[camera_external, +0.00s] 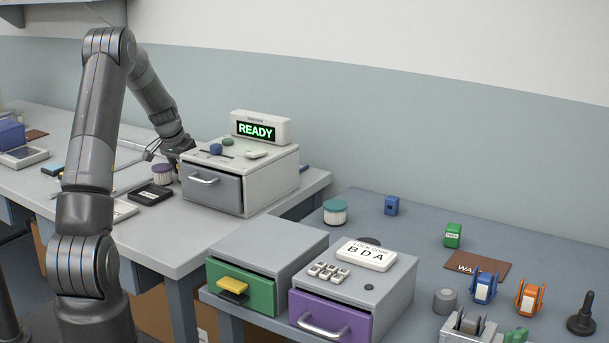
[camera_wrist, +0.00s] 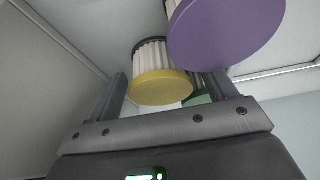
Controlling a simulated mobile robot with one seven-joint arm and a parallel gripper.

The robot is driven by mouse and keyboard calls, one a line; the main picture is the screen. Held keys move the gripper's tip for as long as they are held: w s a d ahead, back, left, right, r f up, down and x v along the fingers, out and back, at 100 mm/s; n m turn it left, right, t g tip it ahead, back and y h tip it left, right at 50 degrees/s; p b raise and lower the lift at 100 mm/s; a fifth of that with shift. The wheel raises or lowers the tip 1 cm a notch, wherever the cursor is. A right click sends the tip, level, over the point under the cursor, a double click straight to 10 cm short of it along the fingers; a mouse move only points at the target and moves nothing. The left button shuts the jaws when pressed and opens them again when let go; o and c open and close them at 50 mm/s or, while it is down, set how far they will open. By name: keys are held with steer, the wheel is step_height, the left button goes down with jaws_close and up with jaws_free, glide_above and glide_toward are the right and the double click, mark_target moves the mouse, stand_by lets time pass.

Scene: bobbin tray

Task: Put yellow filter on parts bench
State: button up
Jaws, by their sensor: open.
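In the wrist view a yellow-topped filter (camera_wrist: 162,88) with a pale pleated body shows between my gripper's two fingers. My gripper (camera_wrist: 170,88) is open, one finger on each side of it; I cannot tell whether either touches it. In the external view my gripper is mostly hidden by the wrist (camera_external: 178,145) beside the drawer unit, and the yellow filter cannot be made out. Two benches show, a left one (camera_external: 165,240) and a lower right one (camera_external: 420,222); no label tells which is the parts bench.
A purple-topped filter (camera_external: 162,168) stands close to my gripper and looms large in the wrist view (camera_wrist: 225,35). A grey drawer unit (camera_external: 265,180) with a READY display (camera_external: 260,130) is just right. A teal-topped filter (camera_external: 336,205) stands on the right bench, with clear surface around it.

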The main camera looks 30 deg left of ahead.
steer(key=v, duration=1.2)
steer(key=s+d+r, duration=0.1)
steer(key=d+r, duration=0.1)
steer(key=d, duration=0.2)
steer(key=s+d+r, duration=0.2)
steer(key=d+r, duration=0.1)
steer(key=s+d+r, duration=0.2)
steer(key=d, duration=0.2)
steer(key=shift+s+d+r, duration=0.1)
steer(key=shift+d+r, duration=0.1)
steer(key=shift+d, duration=0.1)
steer(key=s+d+r, duration=0.4)
steer(key=s+d, duration=1.1)
steer(key=s+d+f+t, duration=0.1)
steer(key=s+d, duration=0.3)
steer(key=s, duration=0.7)
steer(key=shift+f, duration=0.65)
